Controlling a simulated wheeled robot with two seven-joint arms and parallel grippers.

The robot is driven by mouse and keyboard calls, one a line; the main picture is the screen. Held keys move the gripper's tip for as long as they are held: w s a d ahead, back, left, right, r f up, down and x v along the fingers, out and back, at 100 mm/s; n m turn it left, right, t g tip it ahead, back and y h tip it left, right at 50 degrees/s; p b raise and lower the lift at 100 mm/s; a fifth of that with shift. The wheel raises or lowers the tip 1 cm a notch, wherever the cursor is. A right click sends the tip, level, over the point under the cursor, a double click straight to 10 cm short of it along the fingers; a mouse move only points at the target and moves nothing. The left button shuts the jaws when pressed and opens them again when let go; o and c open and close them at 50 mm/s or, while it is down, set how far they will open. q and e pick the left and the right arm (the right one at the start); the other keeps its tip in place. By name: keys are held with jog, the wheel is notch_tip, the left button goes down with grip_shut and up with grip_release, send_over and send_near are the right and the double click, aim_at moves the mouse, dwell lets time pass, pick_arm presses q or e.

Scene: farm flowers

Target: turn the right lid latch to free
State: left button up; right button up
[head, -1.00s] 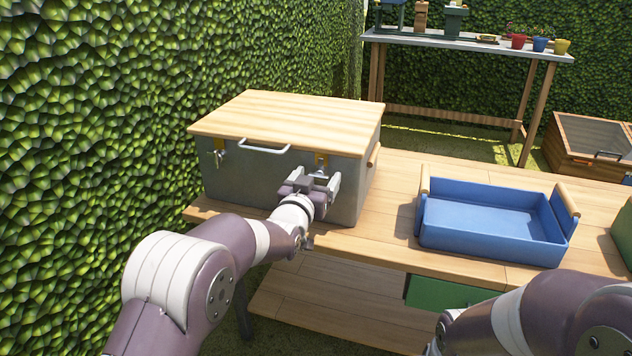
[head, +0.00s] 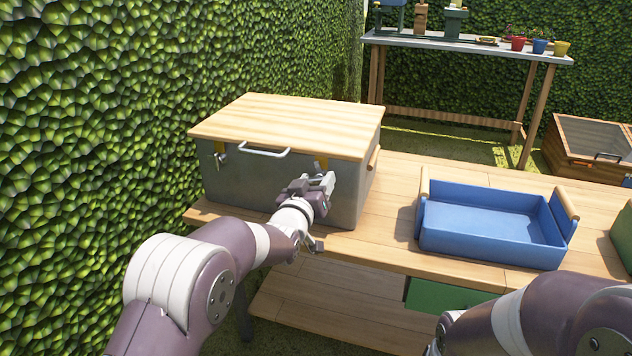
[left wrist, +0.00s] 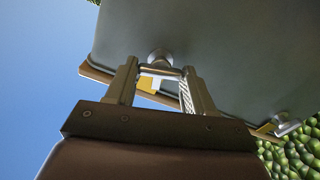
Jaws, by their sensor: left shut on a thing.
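The grey metal box (head: 235,180) with a wooden lid (head: 290,122) stands at the left of the bench. Its right lid latch, with a yellow plate (head: 321,163), is on the front face, mostly hidden behind my left gripper (head: 320,183). In the left wrist view, the latch's round metal pivot (left wrist: 160,57) and yellow plate (left wrist: 147,83) show at the two fingers (left wrist: 160,85). The fingers are shut on the latch handle, and its exact angle is hard to see. The left latch (head: 221,157) is free of any gripper. My right gripper is out of frame.
A white lid handle (head: 264,151) is between the latches. A blue tray (head: 480,245) with wooden grips stands on the bench (head: 385,225) to the right. A hedge (head: 90,120) is close on the left. Bare bench lies between box and tray.

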pick_arm(q)
jog(key=n+p, duration=0.1)
jog(key=n, duration=0.9)
jog(key=shift+a+f+n+p, duration=0.1)
jog(key=shift+n+p, duration=0.3)
jog(key=shift+f+n+p, duration=0.1)
jog(key=shift+n+p, duration=0.2)
jog(key=shift+n, duration=1.6)
jog(key=o, duration=1)
jog(key=shift+o, duration=0.2)
jog(key=shift+s+a, duration=0.15)
jog(key=shift+s, duration=0.2)
jog(key=p+v, duration=0.3)
jog(key=v, duration=0.9)
